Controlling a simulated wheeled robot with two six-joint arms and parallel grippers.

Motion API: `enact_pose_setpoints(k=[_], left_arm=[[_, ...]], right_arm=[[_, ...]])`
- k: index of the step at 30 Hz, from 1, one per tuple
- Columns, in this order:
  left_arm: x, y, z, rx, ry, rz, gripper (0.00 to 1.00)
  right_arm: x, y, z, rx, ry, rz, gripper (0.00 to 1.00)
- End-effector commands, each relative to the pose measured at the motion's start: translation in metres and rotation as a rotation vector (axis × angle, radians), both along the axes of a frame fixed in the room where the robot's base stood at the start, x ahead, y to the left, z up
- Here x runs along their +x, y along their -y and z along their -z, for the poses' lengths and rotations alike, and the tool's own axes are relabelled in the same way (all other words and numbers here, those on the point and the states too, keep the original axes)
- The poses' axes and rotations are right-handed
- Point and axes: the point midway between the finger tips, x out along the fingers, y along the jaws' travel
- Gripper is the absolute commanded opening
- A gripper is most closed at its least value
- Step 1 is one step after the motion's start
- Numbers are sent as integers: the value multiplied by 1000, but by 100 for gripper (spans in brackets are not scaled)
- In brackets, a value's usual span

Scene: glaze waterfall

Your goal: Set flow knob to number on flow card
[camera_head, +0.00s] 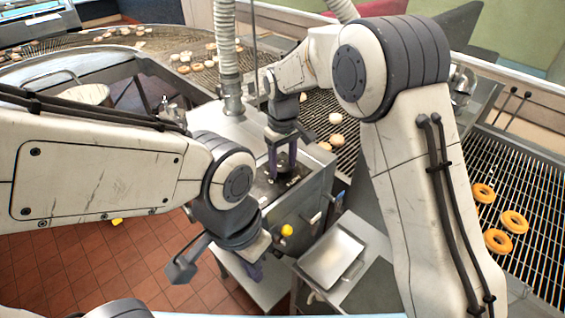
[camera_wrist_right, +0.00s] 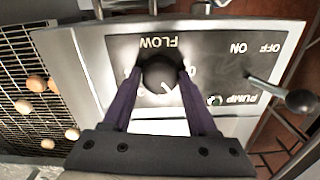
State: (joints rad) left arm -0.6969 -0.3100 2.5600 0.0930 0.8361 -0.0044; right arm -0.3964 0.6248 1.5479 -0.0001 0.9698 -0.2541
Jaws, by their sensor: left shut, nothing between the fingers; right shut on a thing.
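The flow knob (camera_wrist_right: 160,76) is dark and round with a white pointer mark. It sits on a grey panel (camera_wrist_right: 112,50) under an upside-down FLOW label. My right gripper (camera_wrist_right: 158,90) has its purple fingers shut on the knob from both sides. In the head view this gripper (camera_head: 283,165) points down onto the machine's top. A blank-looking white patch (camera_wrist_right: 165,128) lies just below the knob between the fingers; I cannot tell if it is the flow card. No number on a card is readable. My left gripper (camera_head: 253,272) is shut and empty, low in front of the machine.
A pump lever (camera_wrist_right: 297,101) with ON and OFF marks sits right of the knob. A metal tray (camera_head: 333,257) stands beside the machine. Orange donuts (camera_head: 497,240) lie on a wire conveyor at right, pale ones (camera_head: 336,119) behind the machine. Red tile floor is open at lower left.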

Motion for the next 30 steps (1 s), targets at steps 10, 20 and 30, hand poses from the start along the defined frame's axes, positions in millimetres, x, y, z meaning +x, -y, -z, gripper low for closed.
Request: enact_pose_setpoints(k=[10, 20, 30], left_arm=[[0, 0, -3, 0, 0, 0, 0], [0, 0, -4, 0, 0, 1, 0], [0, 0, -4, 0, 0, 1, 0]], right_arm=[[1, 0, -1, 1, 3, 318, 3], [1, 0, -1, 2, 3, 543, 3], [1, 0, -1, 2, 3, 642, 3]])
